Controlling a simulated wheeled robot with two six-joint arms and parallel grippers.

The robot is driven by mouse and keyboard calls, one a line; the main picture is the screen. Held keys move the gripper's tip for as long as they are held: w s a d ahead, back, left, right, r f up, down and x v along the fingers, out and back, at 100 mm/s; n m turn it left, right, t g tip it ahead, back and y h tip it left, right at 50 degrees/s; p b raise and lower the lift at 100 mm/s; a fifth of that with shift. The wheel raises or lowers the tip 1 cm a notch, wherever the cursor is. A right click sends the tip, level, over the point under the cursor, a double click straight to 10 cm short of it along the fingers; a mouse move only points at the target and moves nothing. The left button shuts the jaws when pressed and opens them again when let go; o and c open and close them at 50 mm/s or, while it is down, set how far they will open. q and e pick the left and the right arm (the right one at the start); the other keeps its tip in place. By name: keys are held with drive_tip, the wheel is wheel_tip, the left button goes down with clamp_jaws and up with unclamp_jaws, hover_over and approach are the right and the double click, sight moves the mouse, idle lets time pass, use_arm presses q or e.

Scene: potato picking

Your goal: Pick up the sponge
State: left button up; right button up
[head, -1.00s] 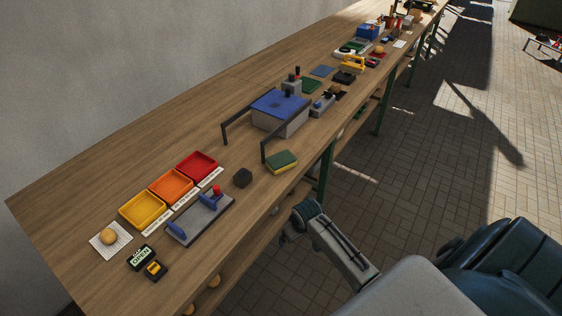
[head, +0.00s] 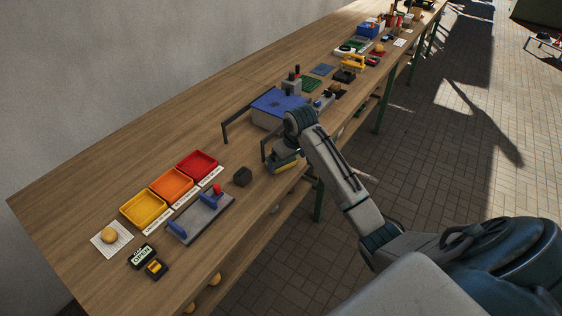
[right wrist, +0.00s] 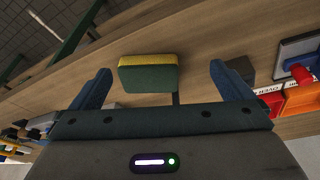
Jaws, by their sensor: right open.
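The sponge (right wrist: 149,76) is a green and yellow block lying on the wooden table. In the right wrist view it sits between and beyond the two blue fingers of my right gripper (right wrist: 160,88), which are open and apart from it. In the head view my right arm reaches over the table edge, and its gripper (head: 283,158) hides most of the sponge; only a yellow and green part (head: 284,167) shows. My left gripper is not in view.
A blue-topped box (head: 275,104) with dark bracket arms stands just behind the sponge. A small dark block (head: 243,176) lies to its left. Red (head: 199,164), orange (head: 172,184) and yellow (head: 144,207) trays stand farther left. Bare wood lies between the dark block and the box.

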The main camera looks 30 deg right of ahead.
drive_tip(key=w+d+r, duration=0.3)
drive_tip(key=w+r, duration=0.1)
drive_tip(key=p+x, duration=0.1)
drive_tip(key=x, duration=0.4)
drive_tip(key=shift+s+a, duration=0.15)
drive_tip(key=shift+a, duration=0.05)
drive_tip(key=shift+w+a+f+p, duration=0.1)
drive_tip(key=shift+w+f+p, duration=0.1)
drive_tip(key=shift+f+p, duration=0.4)
drive_tip(key=p+x, duration=0.1)
drive_tip(key=x, duration=0.2)
drive_tip(key=shift+w+a+f, duration=0.1)
drive_tip(key=shift+a+f, duration=0.05)
drive_tip(key=shift+f, duration=0.1)
drive_tip(key=shift+w+f, duration=0.15)
drive_tip(key=shift+f, duration=0.35)
drive_tip(key=c, duration=0.9)
drive_tip(key=shift+o, duration=0.2)
drive_tip(key=shift+r, duration=0.1)
